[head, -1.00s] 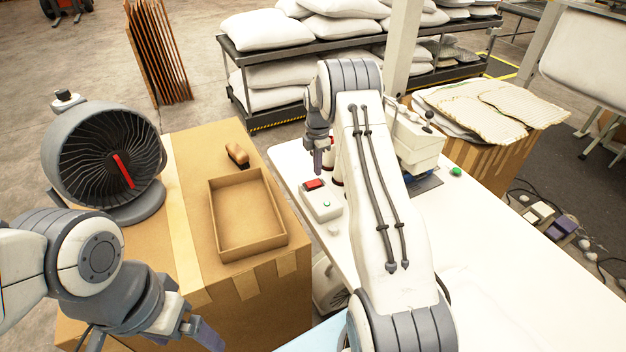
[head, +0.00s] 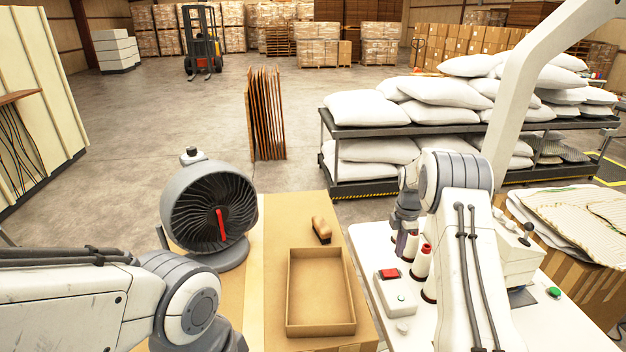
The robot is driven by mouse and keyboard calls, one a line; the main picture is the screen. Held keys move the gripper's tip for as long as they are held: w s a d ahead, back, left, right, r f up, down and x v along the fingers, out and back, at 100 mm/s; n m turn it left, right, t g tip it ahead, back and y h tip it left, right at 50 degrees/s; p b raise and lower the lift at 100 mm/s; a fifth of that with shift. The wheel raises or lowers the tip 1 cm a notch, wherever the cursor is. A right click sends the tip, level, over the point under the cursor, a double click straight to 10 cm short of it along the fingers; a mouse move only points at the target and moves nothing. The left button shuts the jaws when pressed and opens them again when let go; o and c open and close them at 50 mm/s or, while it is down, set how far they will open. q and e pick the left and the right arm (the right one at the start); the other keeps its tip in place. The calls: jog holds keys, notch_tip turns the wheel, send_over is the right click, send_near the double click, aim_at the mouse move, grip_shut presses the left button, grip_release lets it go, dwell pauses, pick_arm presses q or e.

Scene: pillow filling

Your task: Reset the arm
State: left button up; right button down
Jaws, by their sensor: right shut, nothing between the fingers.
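My right arm reaches up over the white table from the bottom. Its right gripper (head: 402,238) points down and is shut and empty, beside the thread spools (head: 421,262) and above the control box with a red switch (head: 393,288). My left arm comes in from the left edge. Its elbow shows at the lower left, and its gripper is below the picture.
A rack of white pillows (head: 368,108) is behind.

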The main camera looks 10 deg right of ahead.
jog(key=s+a+r, duration=0.1)
jog(key=a+r, duration=0.1)
jog(key=a, duration=0.3)
jog(key=s+a+r+m+b, duration=0.1)
jog(key=a+r, duration=0.1)
jog(key=a, duration=0.4)
jog(key=s+a+r+m+b, duration=0.1)
jog(key=a+r, duration=0.1)
jog(key=a, duration=0.3)
jog(key=shift+s+a, duration=0.1)
jog(key=shift+a, duration=0.15)
jog(key=s+a+r+m+b, duration=0.2)
jog(key=s+a, duration=0.6)
jog(key=s, duration=0.1)
jog(key=s+a+r+m+b, duration=0.2)
jog(key=s+a, duration=0.6)
jog(key=s, duration=0.1)
jog(key=s+a+f+m+y+b, duration=0.1)
jog(key=s+m, duration=0.3)
jog(key=s, duration=1.2)
jog(key=shift+f+b, duration=0.3)
jog(key=shift+f, duration=0.45)
